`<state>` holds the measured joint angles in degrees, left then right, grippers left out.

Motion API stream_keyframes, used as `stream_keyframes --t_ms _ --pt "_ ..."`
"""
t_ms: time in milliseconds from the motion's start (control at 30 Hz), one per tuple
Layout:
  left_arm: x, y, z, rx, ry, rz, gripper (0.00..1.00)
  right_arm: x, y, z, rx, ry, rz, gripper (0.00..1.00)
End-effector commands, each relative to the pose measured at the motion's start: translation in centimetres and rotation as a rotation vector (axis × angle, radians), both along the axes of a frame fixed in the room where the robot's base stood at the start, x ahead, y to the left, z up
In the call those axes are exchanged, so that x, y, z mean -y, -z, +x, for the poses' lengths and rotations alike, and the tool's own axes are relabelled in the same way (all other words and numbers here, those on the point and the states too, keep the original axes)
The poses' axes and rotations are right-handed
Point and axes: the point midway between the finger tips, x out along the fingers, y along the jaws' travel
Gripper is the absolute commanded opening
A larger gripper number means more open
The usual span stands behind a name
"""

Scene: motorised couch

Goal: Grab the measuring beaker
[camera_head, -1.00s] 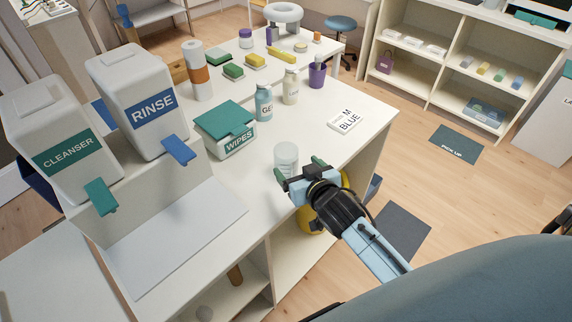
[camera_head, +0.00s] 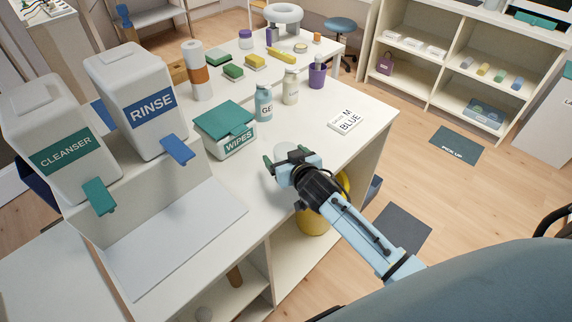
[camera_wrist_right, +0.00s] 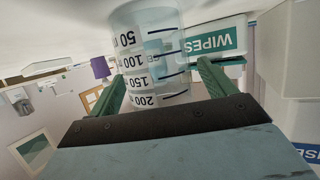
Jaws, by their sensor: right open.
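The measuring beaker (camera_head: 284,147) is clear and stands on the white counter (camera_head: 330,155), mostly hidden behind my right gripper in the head view. In the right wrist view the beaker (camera_wrist_right: 148,45) shows upside down, with volume marks from 50 to 200. My right gripper (camera_head: 285,158) is open, its green fingers at either side of the beaker. In the right wrist view the fingers of the gripper (camera_wrist_right: 162,85) show gaps to the beaker. Contact is not visible. My left gripper is not in view.
The wipes box (camera_head: 225,128), gel bottle (camera_head: 264,102) and cream bottle (camera_head: 290,86) stand behind the beaker. A white card marked BLUE (camera_head: 346,122) lies to the right. The rinse (camera_head: 140,105) and cleanser (camera_head: 60,140) dispensers stand at left. The counter's front edge lies under my right arm.

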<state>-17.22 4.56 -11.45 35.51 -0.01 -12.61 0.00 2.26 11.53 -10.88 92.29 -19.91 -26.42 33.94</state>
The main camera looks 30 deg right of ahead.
Motion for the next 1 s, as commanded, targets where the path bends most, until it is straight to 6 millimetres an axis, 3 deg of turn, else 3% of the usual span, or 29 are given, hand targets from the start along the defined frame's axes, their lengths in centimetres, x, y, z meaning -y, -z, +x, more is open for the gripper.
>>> stream_keyframes --t_ms 33,400,667,1000 --pt "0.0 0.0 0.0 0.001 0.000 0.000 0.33 0.0 0.0 0.0 0.000 0.000 0.000 0.80" --pt "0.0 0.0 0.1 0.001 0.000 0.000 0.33 0.0 0.0 0.0 0.000 0.000 0.000 0.35" --pt "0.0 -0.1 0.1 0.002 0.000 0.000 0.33 0.0 -0.5 0.0 0.001 0.000 0.000 0.35" --pt "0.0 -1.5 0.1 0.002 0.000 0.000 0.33 0.0 -6.9 0.0 0.004 -0.001 0.001 0.35"
